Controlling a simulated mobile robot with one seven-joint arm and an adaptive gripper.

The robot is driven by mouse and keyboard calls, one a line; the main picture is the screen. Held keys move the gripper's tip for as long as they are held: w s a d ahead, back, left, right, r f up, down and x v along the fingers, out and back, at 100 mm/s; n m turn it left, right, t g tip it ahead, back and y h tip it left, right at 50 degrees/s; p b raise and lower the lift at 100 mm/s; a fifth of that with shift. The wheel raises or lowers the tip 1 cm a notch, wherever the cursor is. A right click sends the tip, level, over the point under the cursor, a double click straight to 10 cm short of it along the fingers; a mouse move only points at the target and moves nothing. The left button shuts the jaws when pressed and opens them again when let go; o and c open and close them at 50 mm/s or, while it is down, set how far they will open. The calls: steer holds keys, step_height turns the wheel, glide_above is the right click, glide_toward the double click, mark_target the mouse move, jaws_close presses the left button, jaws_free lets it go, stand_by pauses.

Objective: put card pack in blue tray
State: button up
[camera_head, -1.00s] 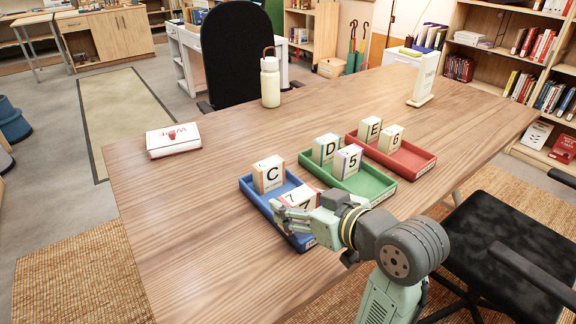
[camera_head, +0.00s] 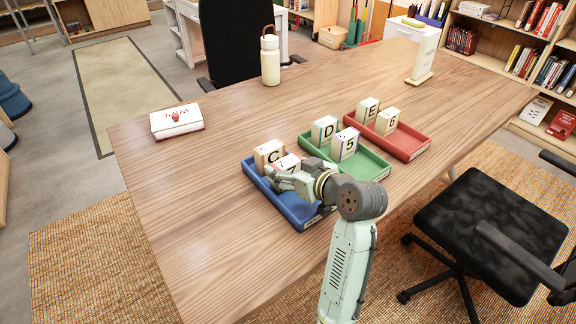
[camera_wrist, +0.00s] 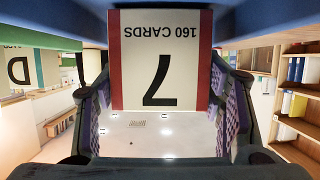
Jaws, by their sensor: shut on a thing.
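The card pack marked 7 (camera_head: 289,163) is white with red edges and stands at the blue tray, close beside the pack marked C (camera_head: 268,155). The blue tray (camera_head: 262,185) lies on the table, left of the green tray. My gripper (camera_head: 281,179) is low over the blue tray and shut on the pack marked 7. In the wrist view the pack (camera_wrist: 160,60) fills the middle between my two fingers, its "160 CARDS" print upside down. A blue edge shows along the top of that view. Whether the pack touches the tray floor cannot be seen.
The green tray (camera_head: 374,165) holds packs D and 5; the red tray (camera_head: 412,146) holds packs E and 6. A white box (camera_head: 177,121), a bottle (camera_head: 270,60) and a white stand (camera_head: 423,55) are on the table.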

steer(key=shift+f, duration=0.1)
steer(key=shift+s+f+b, duration=0.1)
steer(key=shift+f+b, duration=0.5)
steer(key=shift+f, duration=0.05)
steer(key=o, duration=1.2)
steer(key=shift+f, duration=0.1)
steer(key=shift+c, duration=0.2)
steer(key=shift+r, duration=0.25)
steer(key=shift+r+p, duration=0.55)
steer(key=shift+p, duration=0.2)
steer(key=b+v, duration=0.2)
steer(key=v, duration=1)
